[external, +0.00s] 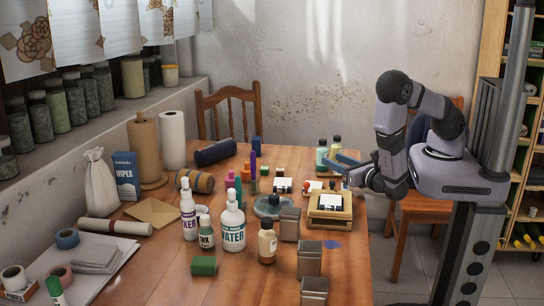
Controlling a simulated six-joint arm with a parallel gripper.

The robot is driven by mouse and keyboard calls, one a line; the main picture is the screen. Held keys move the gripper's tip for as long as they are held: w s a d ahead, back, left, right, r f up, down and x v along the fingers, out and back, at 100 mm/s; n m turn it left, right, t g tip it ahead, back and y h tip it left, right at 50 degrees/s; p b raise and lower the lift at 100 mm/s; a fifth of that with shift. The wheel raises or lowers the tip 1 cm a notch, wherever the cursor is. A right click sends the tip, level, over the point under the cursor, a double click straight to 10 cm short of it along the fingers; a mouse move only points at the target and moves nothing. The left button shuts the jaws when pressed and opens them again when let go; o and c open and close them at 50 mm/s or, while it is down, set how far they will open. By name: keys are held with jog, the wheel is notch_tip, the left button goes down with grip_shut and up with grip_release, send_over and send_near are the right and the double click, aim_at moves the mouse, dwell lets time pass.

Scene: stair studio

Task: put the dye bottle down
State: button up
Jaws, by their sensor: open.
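Several small bottles are in view, and I cannot tell for sure which is the dye bottle. A teal bottle (322,157) and another small dark-capped bottle (335,149) stand upright at the far right of the table. An amber bottle with a dark cap (267,242) stands upright at the front of the table, well away from my gripper.
Below my gripper is a wooden box (330,211) with a white-and-black piece on top. Metal tins (310,258) line the table's right edge. Some front table is bare.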

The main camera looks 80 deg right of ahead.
jog(key=shift+s+a, duration=0.35)
jog(key=s+d+m+g+h, duration=0.1)
jog(key=d+m+g, duration=0.1)
jog(key=s+d+r+m+g+h, duration=0.1)
jog(key=s+d+m+g, duration=0.1)
jog(key=g, duration=0.1)
jog(key=s+d+r+m+g, duration=0.1)
jog(key=s+d+m+g, duration=0.1)
jog(key=shift+s+d+m+h, duration=0.25)
jog(key=shift+d+m+h, duration=0.1)
jog(key=shift+m+h, duration=0.05)
jog(key=s+f+m+g+y, duration=0.2)
jog(key=s+m+g+y, duration=0.4)
jog(key=s+m+g, duration=0.45)
jog(key=w+a+r+m+t+y, duration=0.1)
jog(key=w+a+m+t+y, duration=0.3)
jog(key=a+m+y, duration=0.5)
jog(key=shift+w+a+r+m+t+y, duration=0.15)
jog(key=shift+w+a+m+t+y, duration=0.25)
jog(key=shift+w, duration=0.2)
